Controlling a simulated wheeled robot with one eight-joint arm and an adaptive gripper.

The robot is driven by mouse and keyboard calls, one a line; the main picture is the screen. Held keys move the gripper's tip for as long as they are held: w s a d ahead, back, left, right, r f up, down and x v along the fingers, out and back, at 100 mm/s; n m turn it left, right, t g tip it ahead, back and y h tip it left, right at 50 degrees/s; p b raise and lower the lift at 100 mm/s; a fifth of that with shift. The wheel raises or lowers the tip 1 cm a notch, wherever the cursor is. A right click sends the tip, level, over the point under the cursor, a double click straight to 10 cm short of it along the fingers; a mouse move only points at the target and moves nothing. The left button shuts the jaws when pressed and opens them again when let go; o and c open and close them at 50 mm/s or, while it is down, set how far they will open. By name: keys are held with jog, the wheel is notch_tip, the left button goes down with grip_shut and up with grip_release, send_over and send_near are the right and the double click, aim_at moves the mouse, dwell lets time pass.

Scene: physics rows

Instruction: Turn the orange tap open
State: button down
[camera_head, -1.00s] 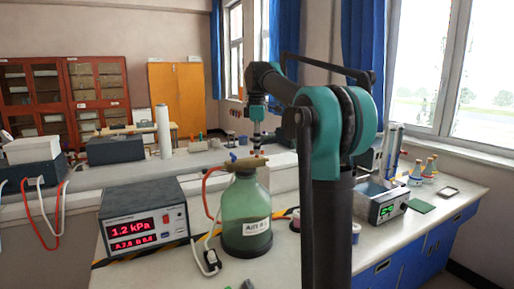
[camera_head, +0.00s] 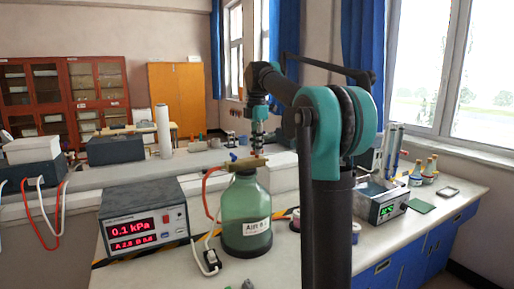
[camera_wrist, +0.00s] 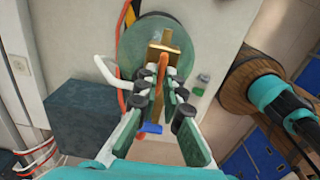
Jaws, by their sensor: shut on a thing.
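The green glass bottle (camera_head: 240,205) stands on the bench, with a brass fitting (camera_head: 246,162) on its neck. In the wrist view I look down on the bottle (camera_wrist: 133,48) and the fitting (camera_wrist: 172,37). The orange tap (camera_wrist: 163,66) shows as a narrow lever at the fitting, between my fingertips. My gripper (camera_wrist: 164,92) is shut on the tap, with its fingers on both sides; the fingers partly hide it. In the head view my gripper (camera_head: 257,145) is just above the fitting, and the tap is too small to make out.
A pressure meter (camera_head: 146,222) left of the bottle reads 0.1 kPa. A red hose (camera_head: 206,190) runs from the fitting. A grey device with a green display (camera_head: 382,208) stands at the right, with small flasks (camera_head: 428,168) behind it.

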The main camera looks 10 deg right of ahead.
jog(key=c, duration=1.7)
grip_release()
notch_tip(320, 180, up, 12)
